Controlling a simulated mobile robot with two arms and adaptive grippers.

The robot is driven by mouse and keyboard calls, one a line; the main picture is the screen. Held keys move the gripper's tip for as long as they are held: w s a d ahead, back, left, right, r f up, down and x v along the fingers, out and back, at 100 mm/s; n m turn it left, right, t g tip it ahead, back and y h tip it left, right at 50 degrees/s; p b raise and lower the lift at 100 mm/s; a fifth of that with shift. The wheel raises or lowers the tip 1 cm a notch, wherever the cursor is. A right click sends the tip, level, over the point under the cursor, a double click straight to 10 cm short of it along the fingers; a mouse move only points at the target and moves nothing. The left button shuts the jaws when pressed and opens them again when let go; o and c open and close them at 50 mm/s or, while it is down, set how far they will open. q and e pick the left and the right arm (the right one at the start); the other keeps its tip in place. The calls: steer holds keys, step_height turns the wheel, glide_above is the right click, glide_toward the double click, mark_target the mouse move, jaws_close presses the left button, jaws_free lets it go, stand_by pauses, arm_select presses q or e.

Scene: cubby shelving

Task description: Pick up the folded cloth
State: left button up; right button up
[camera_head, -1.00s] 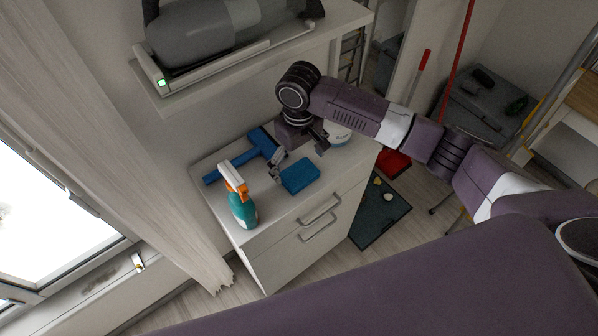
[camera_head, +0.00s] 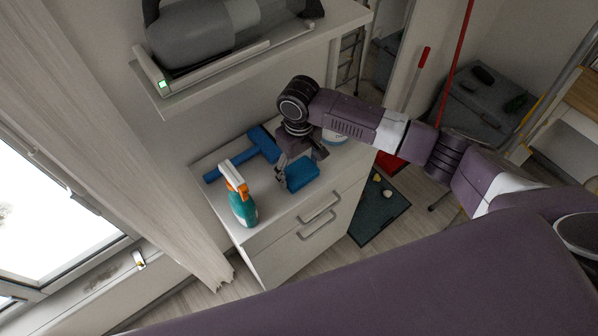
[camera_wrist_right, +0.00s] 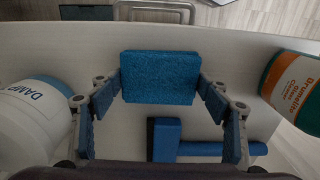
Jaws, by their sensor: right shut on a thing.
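The folded cloth (camera_head: 303,176) is a blue, textured rectangular pad at the front part of the white cabinet top (camera_head: 275,222). In the right wrist view the folded cloth (camera_wrist_right: 160,70) sits between the fingertips. My right gripper (camera_head: 300,168) reaches down from above, one finger at each short side of the cloth. In the right wrist view the right gripper (camera_wrist_right: 160,86) is shut on it, with both pads against its ends. Whether the cloth is clear of the surface I cannot tell. My left gripper is not in view.
A teal spray bottle with orange head (camera_head: 242,206) stands left of the cloth. A blue squeegee-like tool (camera_head: 248,153) lies behind. A white tub labelled DAMP (camera_wrist_right: 35,115) stands close beside the gripper. A shelf (camera_head: 250,62) with a grey appliance overhangs the back.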

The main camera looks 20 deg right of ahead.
mark_target(299, 171)
step_height(299, 171, up, 10)
steer(key=b, duration=0.2)
stand_by(0.3)
